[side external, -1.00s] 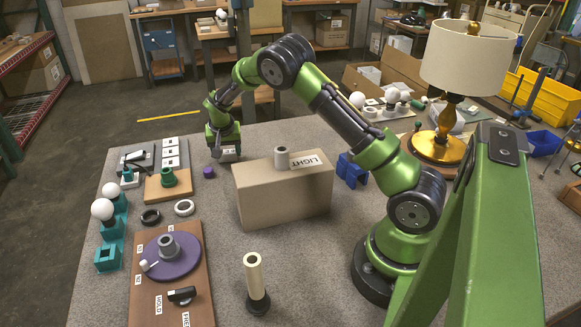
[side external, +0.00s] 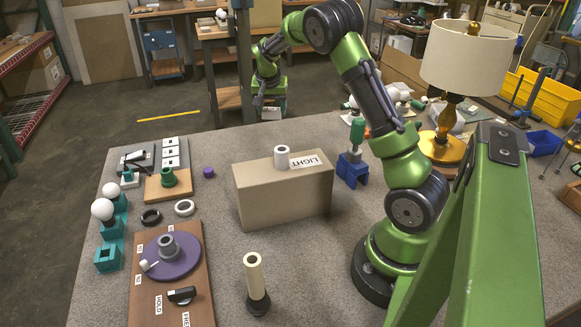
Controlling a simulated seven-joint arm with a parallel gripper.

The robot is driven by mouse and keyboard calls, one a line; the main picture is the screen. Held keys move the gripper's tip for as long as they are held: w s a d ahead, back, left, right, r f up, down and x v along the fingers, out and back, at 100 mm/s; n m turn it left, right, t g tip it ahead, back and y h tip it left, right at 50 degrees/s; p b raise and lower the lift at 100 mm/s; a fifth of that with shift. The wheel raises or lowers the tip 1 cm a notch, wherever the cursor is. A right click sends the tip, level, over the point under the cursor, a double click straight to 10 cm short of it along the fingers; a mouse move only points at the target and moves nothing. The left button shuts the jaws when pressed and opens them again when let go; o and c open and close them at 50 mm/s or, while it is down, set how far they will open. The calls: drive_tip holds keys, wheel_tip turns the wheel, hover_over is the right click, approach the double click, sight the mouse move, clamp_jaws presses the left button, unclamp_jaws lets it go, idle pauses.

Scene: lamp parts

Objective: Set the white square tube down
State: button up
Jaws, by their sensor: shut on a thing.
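My gripper (side external: 270,108) is at the far edge of the grey table, held up in the air behind the cardboard box. It is shut on a small white piece, which I take to be the white square tube (side external: 271,114). Only a little of the tube shows below the fingers, and its shape is too small to make out. No surface is seen touching it from below.
The cardboard box (side external: 285,196) marked LIGHT stands mid-table with a round white tube (side external: 282,157) on top. A blue stand (side external: 352,172) with a green-handled tool is right of it. A purple cap (side external: 208,172) lies left. The table's far middle is clear.

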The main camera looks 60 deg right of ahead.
drive_tip(key=shift+s+d+f, duration=0.3)
drive_tip(key=shift+s+d, duration=0.15)
drive_tip(key=shift+s, duration=0.15)
drive_tip(key=shift+s+d+f, duration=0.25)
drive_tip(key=shift+s+d, duration=0.15)
drive_tip(key=shift+s, duration=0.2)
wheel_tip(320, 180, down, 6)
drive_tip(key=shift+r, duration=0.25)
drive_tip(key=shift+f, duration=2)
drive_tip(key=o, duration=1)
drive_tip(key=shift+f, duration=0.15)
drive_tip(key=shift+o, duration=0.2)
